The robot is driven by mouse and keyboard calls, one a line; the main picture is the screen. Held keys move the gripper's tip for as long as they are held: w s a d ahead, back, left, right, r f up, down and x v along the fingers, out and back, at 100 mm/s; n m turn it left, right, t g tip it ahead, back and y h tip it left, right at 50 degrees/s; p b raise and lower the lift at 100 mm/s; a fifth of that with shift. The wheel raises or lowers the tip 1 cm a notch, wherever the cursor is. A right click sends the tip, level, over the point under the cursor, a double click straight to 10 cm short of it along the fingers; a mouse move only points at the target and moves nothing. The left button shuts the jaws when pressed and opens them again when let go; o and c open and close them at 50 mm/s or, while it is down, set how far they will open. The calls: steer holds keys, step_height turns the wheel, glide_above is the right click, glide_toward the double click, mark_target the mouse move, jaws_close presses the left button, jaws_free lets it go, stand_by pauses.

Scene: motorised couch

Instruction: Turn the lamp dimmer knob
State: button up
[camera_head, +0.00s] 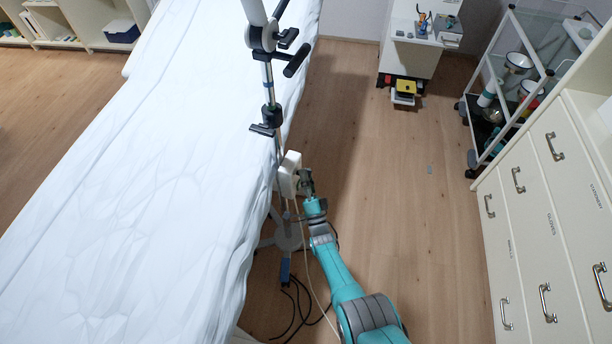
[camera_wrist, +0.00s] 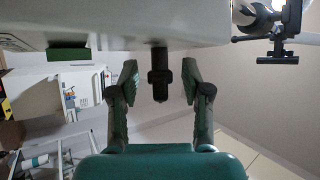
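A white box (camera_head: 288,174) is fixed to the lamp's stand pole (camera_head: 268,82) beside the couch. The box also fills the top of the wrist view (camera_wrist: 110,22). A dark, narrow knob (camera_wrist: 159,74) sticks out from the box there. The head view does not show the knob clearly. My gripper (camera_head: 305,180) is at the right side of the box. In the wrist view my gripper (camera_wrist: 160,82) is open, with one finger on each side of the knob. A gap shows between the knob and each finger. A green part (camera_wrist: 68,53) sits on the box, left of the knob.
The white-covered couch (camera_head: 130,180) lies left of the stand. Black cables (camera_head: 297,305) lie on the floor near the stand base (camera_head: 288,236). A drawer cabinet (camera_head: 545,220) and a glass trolley (camera_head: 515,85) stand at the right. The floor between is mostly clear.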

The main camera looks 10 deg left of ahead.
steer(key=v, duration=1.2)
